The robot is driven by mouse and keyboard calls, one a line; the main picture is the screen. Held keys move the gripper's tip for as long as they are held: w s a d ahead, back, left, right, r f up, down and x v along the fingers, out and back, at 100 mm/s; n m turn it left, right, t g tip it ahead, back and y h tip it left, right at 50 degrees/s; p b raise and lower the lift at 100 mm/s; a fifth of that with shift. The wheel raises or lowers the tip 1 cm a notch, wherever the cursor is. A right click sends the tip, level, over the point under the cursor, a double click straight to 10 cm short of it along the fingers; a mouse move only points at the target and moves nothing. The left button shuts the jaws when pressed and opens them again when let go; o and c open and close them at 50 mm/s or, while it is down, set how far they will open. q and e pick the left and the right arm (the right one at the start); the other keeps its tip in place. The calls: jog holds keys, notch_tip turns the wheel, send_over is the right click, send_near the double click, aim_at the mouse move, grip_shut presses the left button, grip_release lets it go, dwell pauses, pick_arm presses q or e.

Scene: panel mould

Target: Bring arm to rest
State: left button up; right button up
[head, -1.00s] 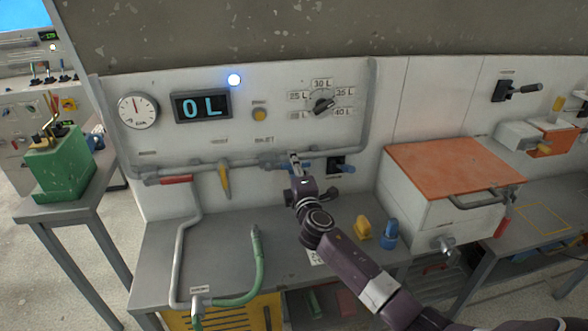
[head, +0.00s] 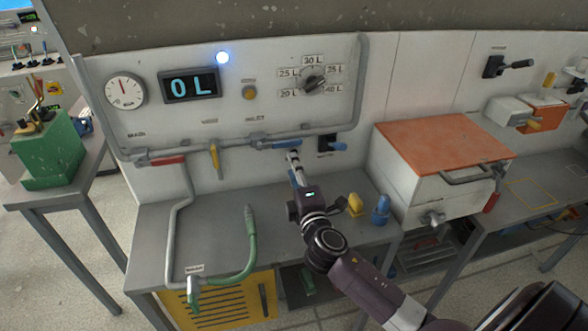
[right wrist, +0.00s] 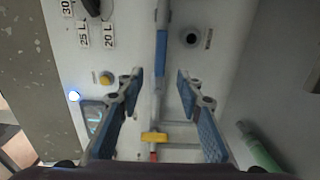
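My right arm comes in from the lower right of the head view. Its gripper (head: 293,157) is just below the blue valve handle (head: 285,144) on the wall pipe. In the right wrist view the gripper's two blue-padded fingers (right wrist: 160,77) stand well apart with nothing held. The blue handle (right wrist: 162,50) shows ahead, in line with the gap, and looks clear of the fingers. My left gripper is not in view.
The panel has a display (head: 189,85) reading 0 L, a dial knob (head: 313,82), a red handle (head: 167,160) and a yellow handle (head: 215,160). The bench (head: 222,194) holds a green hose (head: 251,235). An orange-lidded box (head: 440,150) stands to the right.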

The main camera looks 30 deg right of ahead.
dwell(0.6)
jog(key=s+f+m+g, duration=0.5)
jog(key=s+f+m, duration=0.1)
jog(key=s+f, duration=0.3)
jog(key=s+a+f+m+g+y, duration=0.2)
jog(key=s+a+f+g, duration=0.15)
jog(key=s, duration=0.55)
jog(key=s+a+f+m+g+y, duration=0.25)
jog(key=s+a, duration=0.25)
jog(key=s, duration=0.3)
jog(key=s+a+f+m+g+y, duration=0.1)
jog(key=s+a+f+m+g, duration=0.25)
jog(key=s, duration=0.55)
notch_tip(320, 180, down, 30)
jog(key=s+n+b, duration=0.1)
jog(key=s, duration=0.1)
jog(key=s+d+f+g+b, duration=0.1)
jog(key=s+d+f+g, duration=0.1)
jog(key=s+f, duration=1.3)
jog(key=shift+s+f, duration=0.15)
jog(key=shift+s, duration=0.75)
